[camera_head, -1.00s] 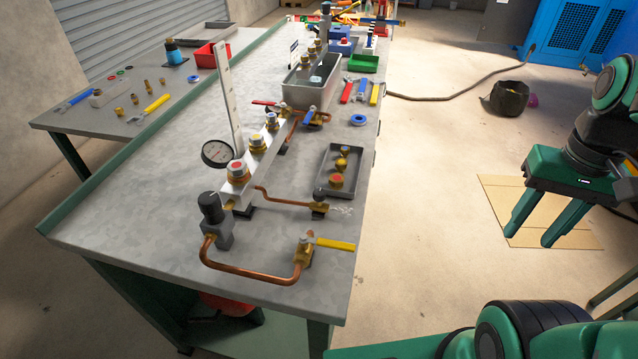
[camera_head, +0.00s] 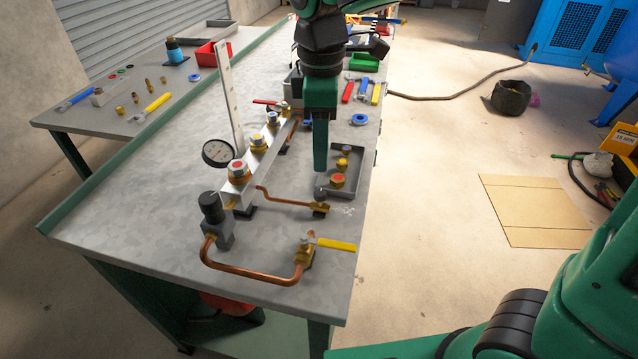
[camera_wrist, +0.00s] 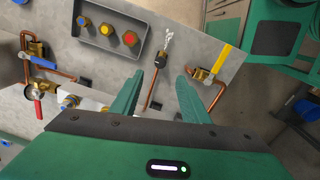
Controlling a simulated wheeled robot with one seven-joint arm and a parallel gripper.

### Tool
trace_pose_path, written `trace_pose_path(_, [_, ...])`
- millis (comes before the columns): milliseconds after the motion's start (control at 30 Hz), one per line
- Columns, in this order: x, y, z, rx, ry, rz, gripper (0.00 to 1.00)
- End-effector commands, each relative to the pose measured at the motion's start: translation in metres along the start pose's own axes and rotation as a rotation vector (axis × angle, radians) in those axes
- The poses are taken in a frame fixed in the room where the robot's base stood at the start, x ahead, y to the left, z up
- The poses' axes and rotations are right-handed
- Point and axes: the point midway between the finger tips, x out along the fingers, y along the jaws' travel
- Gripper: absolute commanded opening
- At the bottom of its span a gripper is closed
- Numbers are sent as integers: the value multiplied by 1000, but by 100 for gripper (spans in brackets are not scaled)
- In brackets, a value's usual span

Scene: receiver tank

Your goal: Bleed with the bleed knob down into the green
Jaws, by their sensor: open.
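The small dark bleed knob (camera_head: 320,193) sits on a brass valve at the end of a thin copper pipe, near the bench's front edge. Pale spray-like marks show beside it.
A grey tray (camera_head: 352,187) with capped brass fittings lies right beside the knob. A yellow-handled valve (camera_head: 335,243) on a bent copper pipe is nearer. A black-capped regulator (camera_head: 212,208) and the pale manifold (camera_head: 240,190) stand left. The bench's near left surface is clear.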

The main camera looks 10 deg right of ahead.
Motion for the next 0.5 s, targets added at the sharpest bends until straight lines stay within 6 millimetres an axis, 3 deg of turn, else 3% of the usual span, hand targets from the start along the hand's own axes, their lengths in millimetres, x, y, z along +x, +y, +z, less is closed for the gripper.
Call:
trace_pose_path(167, [17, -1, -1, -8, -3, -3, 42])
trace_pose_path(500, [76, -1, 0, -4, -2, -3, 42])
